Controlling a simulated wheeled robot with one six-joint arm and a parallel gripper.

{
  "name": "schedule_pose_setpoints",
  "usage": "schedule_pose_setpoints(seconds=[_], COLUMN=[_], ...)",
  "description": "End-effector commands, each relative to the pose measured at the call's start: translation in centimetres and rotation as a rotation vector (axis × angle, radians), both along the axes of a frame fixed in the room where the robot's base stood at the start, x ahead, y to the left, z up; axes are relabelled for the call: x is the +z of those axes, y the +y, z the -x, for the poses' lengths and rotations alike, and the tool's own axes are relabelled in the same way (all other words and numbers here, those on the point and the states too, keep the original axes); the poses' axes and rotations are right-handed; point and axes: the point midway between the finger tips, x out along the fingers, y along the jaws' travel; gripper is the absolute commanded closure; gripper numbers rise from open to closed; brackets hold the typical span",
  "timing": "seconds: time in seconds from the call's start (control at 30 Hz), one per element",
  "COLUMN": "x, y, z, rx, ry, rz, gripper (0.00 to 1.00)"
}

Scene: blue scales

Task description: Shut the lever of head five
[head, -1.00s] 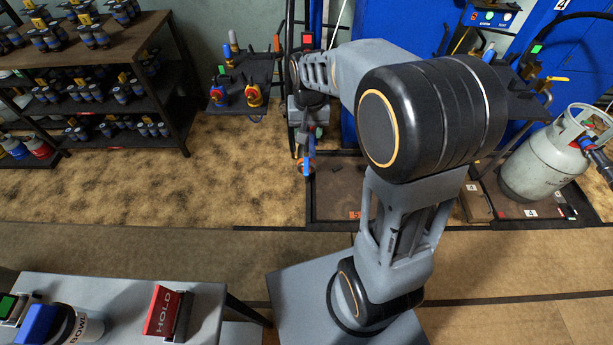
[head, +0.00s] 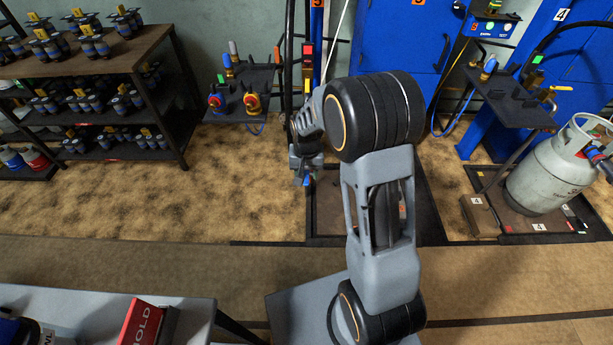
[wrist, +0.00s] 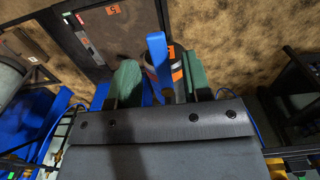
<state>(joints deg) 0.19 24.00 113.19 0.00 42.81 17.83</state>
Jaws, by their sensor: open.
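In the wrist view a blue lever (wrist: 157,55) stands up between the two green fingertips of my gripper (wrist: 158,82). The jaws are apart, with a finger on each side of the lever; I cannot tell whether either touches it. An orange tag (wrist: 177,73) and part of a filling head show just right of the lever. The rest of the head is hidden by my gripper. In the head view my gripper (head: 305,168) hangs above the scale platform (head: 328,215), and only a small blue bit of the lever (head: 307,182) shows beneath it.
A blue cabinet (head: 395,50) is behind. The carpet at the left is clear.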

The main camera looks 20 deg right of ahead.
Motion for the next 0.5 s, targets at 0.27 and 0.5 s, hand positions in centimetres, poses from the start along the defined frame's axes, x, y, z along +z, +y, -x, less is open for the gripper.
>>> schedule_pose_setpoints(seconds=[0.27, 0.5], x=[-1.31, -1.31], y=[0.01, 0.02], z=[0.01, 0.02], rx=[0.000, 0.000], ry=[0.000, 0.000], rz=[0.000, 0.000], gripper=[0.55, 0.55])
